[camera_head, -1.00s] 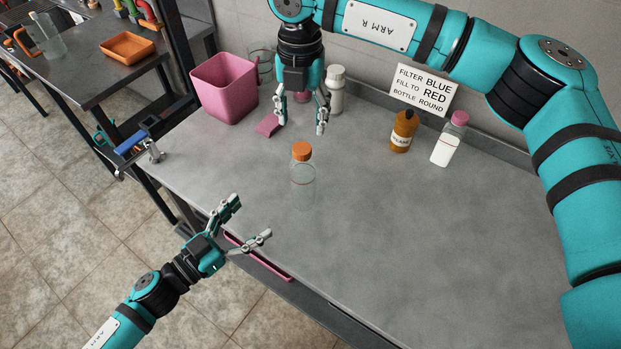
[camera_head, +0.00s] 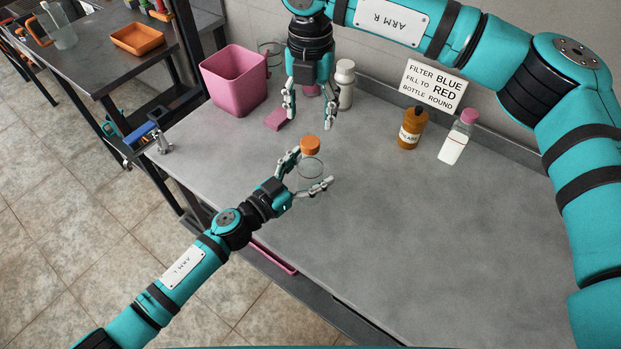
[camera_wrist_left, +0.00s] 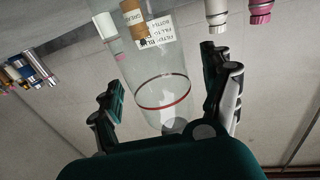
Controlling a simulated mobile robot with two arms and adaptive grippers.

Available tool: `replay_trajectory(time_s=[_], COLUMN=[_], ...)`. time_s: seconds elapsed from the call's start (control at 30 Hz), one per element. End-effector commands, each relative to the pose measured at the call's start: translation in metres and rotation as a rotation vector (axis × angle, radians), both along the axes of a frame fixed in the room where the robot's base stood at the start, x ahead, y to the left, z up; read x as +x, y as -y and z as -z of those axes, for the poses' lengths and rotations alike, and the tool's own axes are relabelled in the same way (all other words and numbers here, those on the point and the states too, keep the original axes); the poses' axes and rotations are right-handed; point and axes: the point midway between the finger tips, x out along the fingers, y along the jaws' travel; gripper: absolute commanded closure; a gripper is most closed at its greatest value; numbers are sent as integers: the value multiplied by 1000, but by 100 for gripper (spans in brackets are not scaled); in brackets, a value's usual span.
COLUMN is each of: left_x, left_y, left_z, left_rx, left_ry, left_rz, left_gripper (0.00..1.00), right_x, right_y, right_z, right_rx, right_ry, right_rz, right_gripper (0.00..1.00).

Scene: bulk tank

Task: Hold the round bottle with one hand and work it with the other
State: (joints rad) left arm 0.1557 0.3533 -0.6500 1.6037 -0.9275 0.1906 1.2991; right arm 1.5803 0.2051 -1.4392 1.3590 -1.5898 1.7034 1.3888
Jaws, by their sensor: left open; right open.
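The round bottle is clear with an orange cap (camera_head: 310,145), standing on the grey table; in the left wrist view its clear body (camera_wrist_left: 160,80) shows a red line around it. My left gripper (camera_head: 309,170) is open, its two fingers on either side of the bottle. In the left wrist view (camera_wrist_left: 168,95) a gap shows between the bottle and the fingers. My right gripper (camera_head: 308,108) is open and points down above the table, beyond the bottle. It is empty.
A sign (camera_head: 434,86) leans at the back wall, reading "FILTER BLUE, FILL TO RED, BOTTLE ROUND". A brown bottle (camera_head: 411,128) and a pink-capped bottle (camera_head: 457,138) stand before it. Right table is clear.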

Motion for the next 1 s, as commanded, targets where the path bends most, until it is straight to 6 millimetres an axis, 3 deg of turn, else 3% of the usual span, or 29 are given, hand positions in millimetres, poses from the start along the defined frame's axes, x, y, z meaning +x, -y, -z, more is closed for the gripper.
replay_trajectory(time_s=[0.3, 0.9, 1.0], left_x=[2, 1, 1], left_y=[2, 1, 1], left_z=[0, 0, 0], left_rx=[1, 1, 1], left_ry=[1, 1, 1], left_rz=[0, 0, 0], left_gripper=[19, 98, 100], right_x=[0, 0, 0], right_y=[0, 0, 0], right_z=[0, 0, 0], right_rx=[0, 0, 0], right_ry=[0, 0, 0], right_rz=[0, 0, 2], right_gripper=[45, 45, 45])
